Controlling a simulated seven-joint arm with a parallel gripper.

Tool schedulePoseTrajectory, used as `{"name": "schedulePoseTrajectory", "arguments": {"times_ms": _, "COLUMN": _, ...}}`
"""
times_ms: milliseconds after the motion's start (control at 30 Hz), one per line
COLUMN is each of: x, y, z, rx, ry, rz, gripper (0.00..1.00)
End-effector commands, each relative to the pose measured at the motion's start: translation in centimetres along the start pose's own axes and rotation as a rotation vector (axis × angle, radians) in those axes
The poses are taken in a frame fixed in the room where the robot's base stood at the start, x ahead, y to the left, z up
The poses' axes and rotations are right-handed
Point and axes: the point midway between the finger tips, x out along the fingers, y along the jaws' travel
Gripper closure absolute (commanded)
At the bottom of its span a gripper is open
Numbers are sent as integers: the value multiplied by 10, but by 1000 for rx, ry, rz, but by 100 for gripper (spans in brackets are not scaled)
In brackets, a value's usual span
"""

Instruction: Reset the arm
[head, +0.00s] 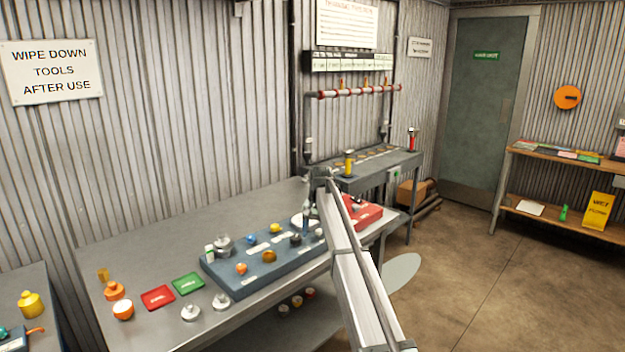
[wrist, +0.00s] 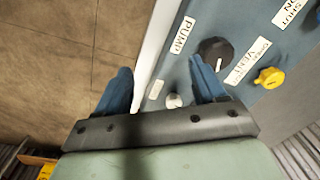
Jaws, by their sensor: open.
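My gripper (wrist: 164,82) is open, with its two blue fingers apart and nothing between their tips. In the head view my gripper (head: 308,200) hangs at the end of my arm, which reaches in from the lower right. It is over the far right part of the blue panel (head: 228,278) on the grey bench. In the wrist view the blue panel (wrist: 200,30) lies below, with a small silver knob (wrist: 173,101) near the right finger and a dark knob (wrist: 215,50) beyond that finger's tip. Whether the fingers touch anything cannot be told.
A red tray (head: 366,216) sits right of my gripper, partly behind my arm. The bench's left part holds a red plate (head: 158,297), a green plate (head: 188,284) and several small knobs. Open floor (head: 465,265) lies to the right.

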Motion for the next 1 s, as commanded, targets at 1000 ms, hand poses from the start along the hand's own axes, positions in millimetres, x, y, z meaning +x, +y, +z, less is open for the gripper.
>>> {"name": "schedulePoseTrajectory", "arguments": {"times_ms": 1000, "x": 370, "y": 215, "z": 243, "rx": 23, "ry": -184, "rz": 24, "gripper": 30}}
